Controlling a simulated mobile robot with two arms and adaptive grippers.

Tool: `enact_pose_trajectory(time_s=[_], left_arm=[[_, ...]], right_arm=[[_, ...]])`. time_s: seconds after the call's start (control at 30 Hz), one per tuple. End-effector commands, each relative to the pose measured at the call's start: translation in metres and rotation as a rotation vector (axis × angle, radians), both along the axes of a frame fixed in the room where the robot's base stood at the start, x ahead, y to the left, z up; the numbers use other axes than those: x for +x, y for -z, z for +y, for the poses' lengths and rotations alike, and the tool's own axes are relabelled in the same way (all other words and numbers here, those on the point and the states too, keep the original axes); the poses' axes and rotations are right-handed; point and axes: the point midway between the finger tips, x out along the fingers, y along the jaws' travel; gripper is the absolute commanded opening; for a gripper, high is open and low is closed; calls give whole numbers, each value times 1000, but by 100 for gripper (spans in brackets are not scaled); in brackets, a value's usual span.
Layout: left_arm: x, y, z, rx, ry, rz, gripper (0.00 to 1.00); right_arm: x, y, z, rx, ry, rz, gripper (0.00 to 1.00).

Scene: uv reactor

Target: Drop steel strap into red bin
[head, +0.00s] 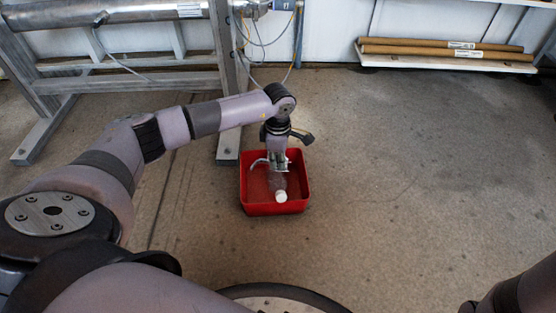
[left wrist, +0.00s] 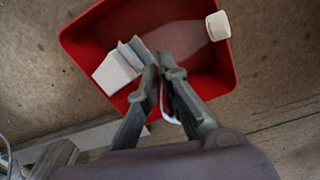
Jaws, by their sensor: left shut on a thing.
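The red bin (head: 276,208) stands on the floor in the middle of the head view and fills much of the left wrist view (left wrist: 84,45). My left gripper (head: 277,166) points down over the bin. It is shut on the steel strap (head: 258,163), a pale curved piece that sticks out to the left of the fingers in the head view. In the left wrist view the fingers (left wrist: 160,75) are close together, with a pale, blue-grey piece (left wrist: 120,65) beside them; the fingers partly hide what they hold. My right gripper is out of view.
A clear bottle with a white cap (head: 281,196) lies in the bin; its cap (left wrist: 217,26) reaches the rim in the left wrist view. A metal frame (head: 130,82) stands at the back left. Brown tubes (head: 440,50) lie on a low shelf at back right. Floor right of the bin is clear.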

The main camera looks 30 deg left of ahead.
Motion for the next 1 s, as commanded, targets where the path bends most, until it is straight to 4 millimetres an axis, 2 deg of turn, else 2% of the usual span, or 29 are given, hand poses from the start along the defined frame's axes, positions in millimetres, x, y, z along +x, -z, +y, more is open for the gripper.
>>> enact_pose_trajectory(time_s=[0.17, 0.2, 0.53, 0.87, 1.0], left_arm=[[0, -1, 0, 0, 1, 0, 0], [0, -1, 0, 0, 1, 0, 6], [0, -1, 0, 0, 1, 0, 28], [0, -2, 0, 0, 1, -1, 29], [1, -16, 0, -1, 1, -4, 29]], right_arm=[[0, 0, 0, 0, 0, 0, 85], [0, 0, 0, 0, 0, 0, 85], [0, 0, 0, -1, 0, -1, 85], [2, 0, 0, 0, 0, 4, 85], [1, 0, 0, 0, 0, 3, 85]])
